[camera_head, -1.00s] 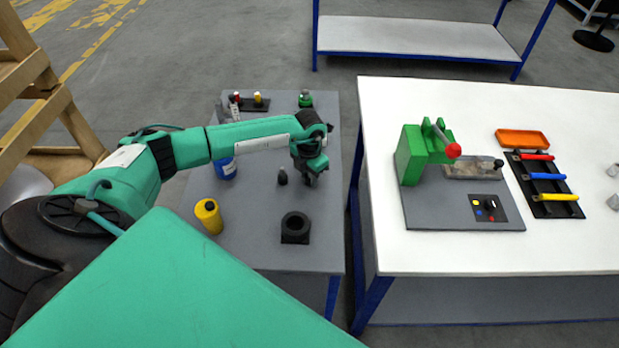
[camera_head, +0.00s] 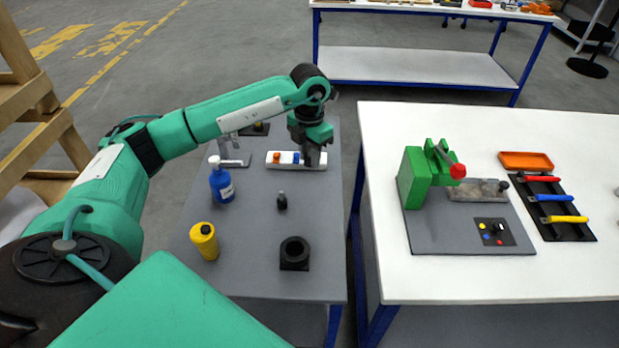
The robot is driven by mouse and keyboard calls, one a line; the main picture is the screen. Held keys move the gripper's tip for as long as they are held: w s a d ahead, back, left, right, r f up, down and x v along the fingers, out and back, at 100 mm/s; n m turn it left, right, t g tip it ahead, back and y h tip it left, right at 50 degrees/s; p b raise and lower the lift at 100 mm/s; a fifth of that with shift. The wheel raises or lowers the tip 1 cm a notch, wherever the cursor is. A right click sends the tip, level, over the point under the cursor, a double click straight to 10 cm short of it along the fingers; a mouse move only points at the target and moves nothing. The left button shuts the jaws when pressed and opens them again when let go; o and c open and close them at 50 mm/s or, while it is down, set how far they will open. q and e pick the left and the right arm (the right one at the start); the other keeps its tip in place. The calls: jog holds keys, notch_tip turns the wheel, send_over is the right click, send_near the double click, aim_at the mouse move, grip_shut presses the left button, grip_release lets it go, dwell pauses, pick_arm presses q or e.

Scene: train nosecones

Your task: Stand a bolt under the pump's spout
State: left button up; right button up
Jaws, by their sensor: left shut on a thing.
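The pump is a blue bottle (camera_head: 222,186) with a white pump head, standing on the left part of the grey table (camera_head: 240,260). A white rack (camera_head: 285,166) lies farther back, with an orange bolt (camera_head: 277,157) and a blue bolt (camera_head: 296,158) standing in it. My left gripper (camera_head: 314,163) points down at the rack's right end. It is shut on what looks like a bolt, mostly hidden by the fingers. I cannot tell whether that bolt is clear of the rack. The spot under the spout is too small to make out. My right gripper is out of view.
A yellow bottle (camera_head: 204,241), a small dark bottle (camera_head: 282,201) and a black round holder (camera_head: 294,254) stand on the grey table. A grey stand (camera_head: 236,160) is behind the pump. A white table (camera_head: 420,285) with a green press (camera_head: 415,178) is on the right.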

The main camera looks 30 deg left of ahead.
pick_arm(q)
jog(key=shift+r, duration=1.5)
